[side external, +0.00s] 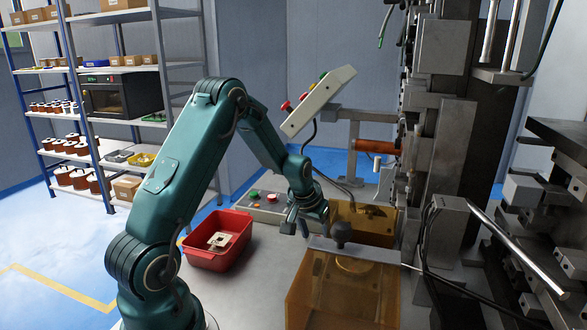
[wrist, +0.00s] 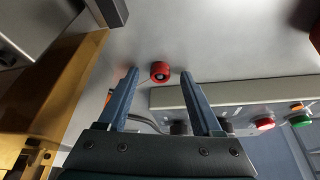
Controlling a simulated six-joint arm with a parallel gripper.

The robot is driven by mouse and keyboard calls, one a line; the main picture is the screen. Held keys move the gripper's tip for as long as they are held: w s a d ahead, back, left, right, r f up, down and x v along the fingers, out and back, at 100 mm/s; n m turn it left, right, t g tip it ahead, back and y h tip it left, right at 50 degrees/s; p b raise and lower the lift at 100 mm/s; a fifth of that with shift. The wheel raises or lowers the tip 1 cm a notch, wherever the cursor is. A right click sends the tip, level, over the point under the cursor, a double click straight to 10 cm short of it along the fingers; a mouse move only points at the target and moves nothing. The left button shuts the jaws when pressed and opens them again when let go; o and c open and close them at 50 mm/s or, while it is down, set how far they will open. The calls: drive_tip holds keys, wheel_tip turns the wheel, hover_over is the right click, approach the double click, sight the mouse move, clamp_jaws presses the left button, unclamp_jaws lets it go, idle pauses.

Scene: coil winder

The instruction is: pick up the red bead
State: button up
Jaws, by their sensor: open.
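The red bead (wrist: 160,71) is a small round piece with a pale centre, lying on the grey work surface in the wrist view. My gripper (wrist: 160,74) is open, and its two fingers appear on either side of the bead in that view. The bead looks free of both fingers; the height gap between them and it cannot be told. In the side external view my gripper (side external: 304,228) points down over the bench between the button box and the amber housing. I cannot make out the bead there.
A button box (side external: 264,206) stands behind my gripper; it also shows right in the wrist view (wrist: 235,96). Amber housings (side external: 345,290) and the winder column (side external: 447,170) are to the right. A red bin (side external: 206,258) is to the left. A tilted button panel (side external: 318,100) is above.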

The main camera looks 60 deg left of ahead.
clamp_jaws()
drive_tip(key=shift+r, duration=0.5)
drive_tip(key=r, duration=0.3)
drive_tip(key=shift+s+a+r, duration=0.25)
drive_tip(key=shift+r, duration=0.1)
drive_tip(key=s+a+r, duration=0.6)
drive_tip(key=s, duration=0.3)
drive_tip(key=shift+r, duration=0.2)
drive_tip(key=shift+s, duration=0.1)
